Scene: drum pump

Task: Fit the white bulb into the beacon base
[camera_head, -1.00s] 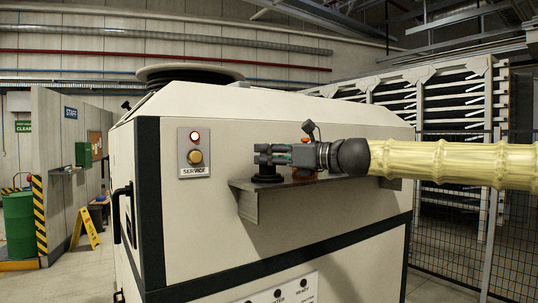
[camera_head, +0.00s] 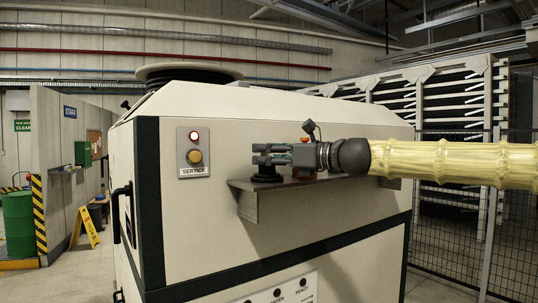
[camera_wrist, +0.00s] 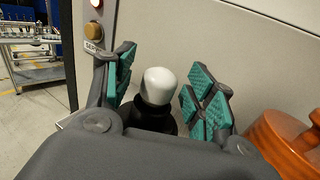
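The white bulb (camera_wrist: 159,85) stands upright in the wrist view, above a black round base (camera_wrist: 152,119). My gripper (camera_wrist: 163,72) is open, with its green-padded fingers on either side of the bulb and a small gap showing at each side. In the head view my gripper (camera_head: 272,154) is level over the shelf, and the black base (camera_head: 266,174) shows under its fingers. The fingers hide the bulb there. I cannot tell how deep the bulb sits in the base.
A grey shelf (camera_head: 290,195) juts from the beige machine (camera_head: 190,235) and carries the base. An orange round thing (camera_wrist: 285,145) stands close to the right of my gripper. A service panel (camera_head: 194,153) with a lit red lamp is on the machine wall to the left.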

